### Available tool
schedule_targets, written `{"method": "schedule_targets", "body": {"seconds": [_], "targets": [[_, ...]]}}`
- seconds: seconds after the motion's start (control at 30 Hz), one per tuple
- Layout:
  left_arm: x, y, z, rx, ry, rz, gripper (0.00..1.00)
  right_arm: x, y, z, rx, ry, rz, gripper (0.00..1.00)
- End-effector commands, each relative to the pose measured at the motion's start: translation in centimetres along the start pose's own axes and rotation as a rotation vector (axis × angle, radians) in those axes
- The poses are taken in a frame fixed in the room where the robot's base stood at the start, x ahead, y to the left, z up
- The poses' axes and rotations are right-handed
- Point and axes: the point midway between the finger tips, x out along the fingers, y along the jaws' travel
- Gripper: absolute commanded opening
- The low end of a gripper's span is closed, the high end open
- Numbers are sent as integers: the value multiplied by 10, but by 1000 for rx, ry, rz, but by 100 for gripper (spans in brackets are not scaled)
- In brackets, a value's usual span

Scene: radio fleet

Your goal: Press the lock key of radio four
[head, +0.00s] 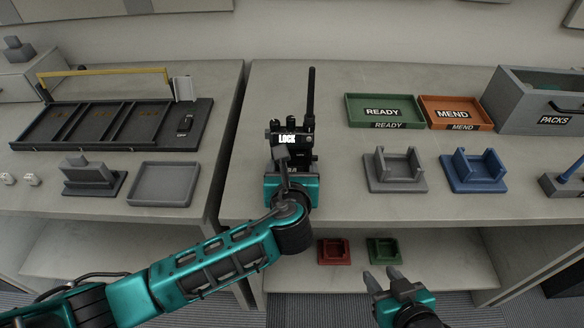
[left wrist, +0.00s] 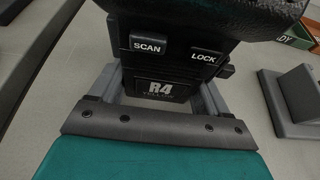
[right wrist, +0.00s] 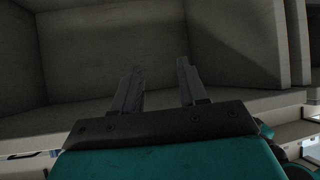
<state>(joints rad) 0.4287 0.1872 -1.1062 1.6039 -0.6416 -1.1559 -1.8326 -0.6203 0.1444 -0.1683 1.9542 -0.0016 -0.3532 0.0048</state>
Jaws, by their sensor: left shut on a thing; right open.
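Radio four (left wrist: 165,92), a black handset marked R4, is held upright in my left gripper (head: 288,172), with its antenna (head: 310,95) pointing up. In the left wrist view the gripper's fingers sit on both sides of its lower body. That view shows a SCAN key (left wrist: 163,47) and a LOCK key (left wrist: 205,57) on the face above the R4 label.
On the bench right of the radio are a green READY tray (head: 384,125), an orange MEND tray (head: 462,126), a grey cradle (head: 395,186), a blue cradle (head: 475,187) and a PACKS bin (head: 520,112). A divided rack (head: 60,141) stands left. Red (head: 334,260) and green (head: 384,260) holders occupy the lower shelf.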

Motion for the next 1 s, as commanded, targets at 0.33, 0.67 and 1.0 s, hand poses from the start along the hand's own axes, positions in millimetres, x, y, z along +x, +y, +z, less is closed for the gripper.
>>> {"method": "schedule_targets", "body": {"seconds": [0.33,0.67,1.0], "targets": [[0,0,0,0,0,1,36,-1,-2,0,-7,-3,-6,33],[0,0,0,0,-1,1,36,-11,-4,-2,-224,-171,-102,1],[0,0,1,0,-1,0,36,-21,-57,-187,-286,244,-269,0]]}}
